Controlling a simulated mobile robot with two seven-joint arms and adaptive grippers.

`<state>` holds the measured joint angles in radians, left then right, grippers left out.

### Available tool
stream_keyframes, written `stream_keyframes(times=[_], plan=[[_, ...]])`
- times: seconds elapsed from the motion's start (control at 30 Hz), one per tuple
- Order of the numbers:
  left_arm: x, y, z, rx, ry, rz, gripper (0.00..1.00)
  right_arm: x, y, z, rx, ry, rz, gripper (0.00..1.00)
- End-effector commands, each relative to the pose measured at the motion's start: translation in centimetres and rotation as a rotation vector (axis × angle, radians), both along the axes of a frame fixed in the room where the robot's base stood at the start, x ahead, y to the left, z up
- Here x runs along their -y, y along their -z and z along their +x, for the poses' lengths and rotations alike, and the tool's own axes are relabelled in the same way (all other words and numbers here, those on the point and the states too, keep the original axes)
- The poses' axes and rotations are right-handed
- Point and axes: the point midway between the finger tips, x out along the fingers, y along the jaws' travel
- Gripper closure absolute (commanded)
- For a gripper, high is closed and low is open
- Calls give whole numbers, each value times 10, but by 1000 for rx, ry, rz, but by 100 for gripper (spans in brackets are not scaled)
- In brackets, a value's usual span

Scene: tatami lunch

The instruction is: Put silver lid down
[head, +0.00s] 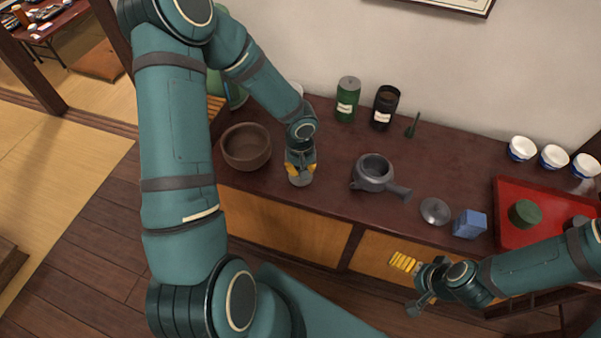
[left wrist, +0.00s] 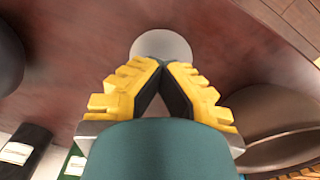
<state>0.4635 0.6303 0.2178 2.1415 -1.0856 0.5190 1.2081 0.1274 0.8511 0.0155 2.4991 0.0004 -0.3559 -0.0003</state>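The silver lid (head: 301,180) is a small round grey disc at the fingertips of my left gripper (head: 300,170). In the left wrist view my left gripper (left wrist: 160,68) has its yellow fingers drawn together at the near edge of the silver lid (left wrist: 162,45). They appear closed on it, low over the dark counter (head: 330,205); whether the lid touches the counter is unclear. The black canister (head: 385,108) stands at the back, its top looking dark and open. My right gripper (head: 404,262) is in front of the cabinet, away from the counter's objects; its finger opening is unclear.
A brown bowl (head: 246,148) is just left of my left gripper. A grey teapot (head: 374,174) stands to its right, then a grey knobbed lid (head: 435,212) and a blue box (head: 469,224). A green canister (head: 347,100) is behind. A red tray (head: 507,187) lies right.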

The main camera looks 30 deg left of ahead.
Motion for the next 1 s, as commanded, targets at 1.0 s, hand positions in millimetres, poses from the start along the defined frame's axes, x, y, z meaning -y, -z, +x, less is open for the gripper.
stream_keyframes(times=[1.0], plan=[[-1, -20, 0, 4, -1, 1, 66, 0, -7, -1, -2, -1, 0, 0]])
